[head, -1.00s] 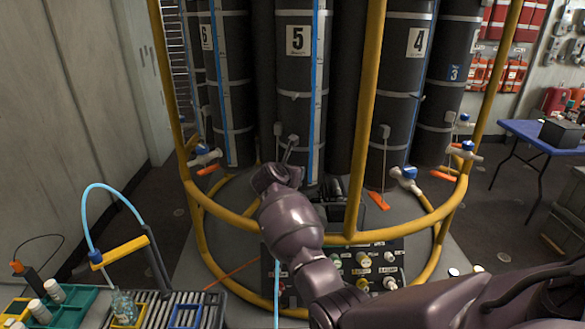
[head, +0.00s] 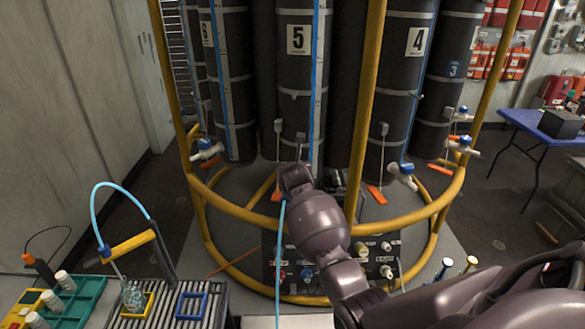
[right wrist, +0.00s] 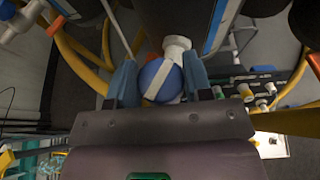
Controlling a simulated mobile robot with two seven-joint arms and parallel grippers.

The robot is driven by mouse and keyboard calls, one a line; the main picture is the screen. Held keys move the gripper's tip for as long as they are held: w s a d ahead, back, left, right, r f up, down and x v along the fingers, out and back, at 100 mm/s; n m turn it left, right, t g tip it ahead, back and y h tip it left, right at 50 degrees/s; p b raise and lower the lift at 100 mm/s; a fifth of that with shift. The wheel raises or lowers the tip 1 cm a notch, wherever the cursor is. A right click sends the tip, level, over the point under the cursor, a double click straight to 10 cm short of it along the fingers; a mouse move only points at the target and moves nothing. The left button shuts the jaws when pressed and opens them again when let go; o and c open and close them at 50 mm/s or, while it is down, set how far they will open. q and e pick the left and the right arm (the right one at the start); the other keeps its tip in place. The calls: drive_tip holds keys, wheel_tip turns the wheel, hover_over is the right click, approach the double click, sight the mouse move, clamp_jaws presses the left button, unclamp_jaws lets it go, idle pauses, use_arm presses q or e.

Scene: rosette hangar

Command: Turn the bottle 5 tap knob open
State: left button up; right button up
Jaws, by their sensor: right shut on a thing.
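Bottle 5 (head: 300,75) is a tall dark cylinder with a white "5" label, in the middle of the head view. My right gripper (head: 293,172) is at its lower end, hiding the tap there. In the right wrist view, the bottle 5 tap knob (right wrist: 160,80) is a blue round knob with a white stripe, next to a white tap body (right wrist: 177,47). The blue fingers of my right gripper (right wrist: 160,78) stand on both sides of the knob and are shut on it. My left gripper is not in view.
A yellow tubular frame (head: 363,110) surrounds the bottles, with one upright right of bottle 5. Neighbouring taps (head: 403,175) stand on both sides. A valve panel (head: 375,262) lies below. A rack with a glass bottle (head: 132,297) is at lower left.

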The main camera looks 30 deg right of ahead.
idle(0.3)
drive_tip(key=o, duration=0.9)
drive_tip(key=shift+s, duration=0.1)
drive_tip(key=shift+b+v, duration=0.45)
drive_tip(key=shift+v, duration=4.9)
